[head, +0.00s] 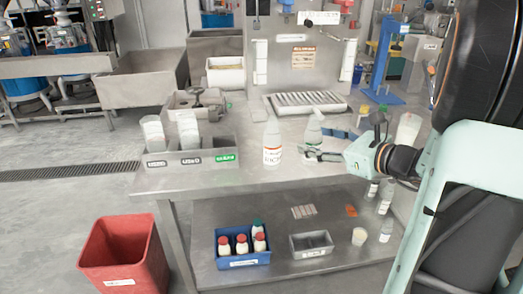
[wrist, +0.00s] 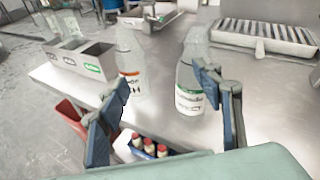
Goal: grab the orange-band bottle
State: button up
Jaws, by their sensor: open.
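The orange-band bottle (head: 272,143) stands upright on the steel table near its front edge, with a white body and clear top. In the wrist view the orange-band bottle (wrist: 131,72) is left of centre, ahead of my fingers. A similar green-band bottle (head: 313,128) stands just right of it; in the wrist view the green-band bottle (wrist: 190,80) is partly covered by my right finger. My gripper (head: 320,146) is open and empty, right of the orange-band bottle and close to the green-band bottle. In the wrist view my gripper (wrist: 158,86) has its fingers spread wide.
A roller tray (head: 306,102) lies behind. A red bin (head: 123,257) stands on the floor.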

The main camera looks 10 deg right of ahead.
jog(key=m+t+y+b, duration=0.1)
jog(key=t+y+b, duration=0.1)
send_near(277, 144)
jog(key=w, duration=0.2)
jog(key=shift+y, duration=0.3)
jog(key=x, duration=0.3)
jog(key=b+x, duration=0.1)
jog(key=x, duration=0.2)
jog(key=shift+s+a, duration=0.15)
jog(key=shift+a, duration=0.2)
jog(key=x, duration=0.2)
jog(key=b+x, duration=0.1)
jog(key=x, duration=0.2)
jog(key=shift+w+d, duration=0.25)
jog(key=c, duration=1)
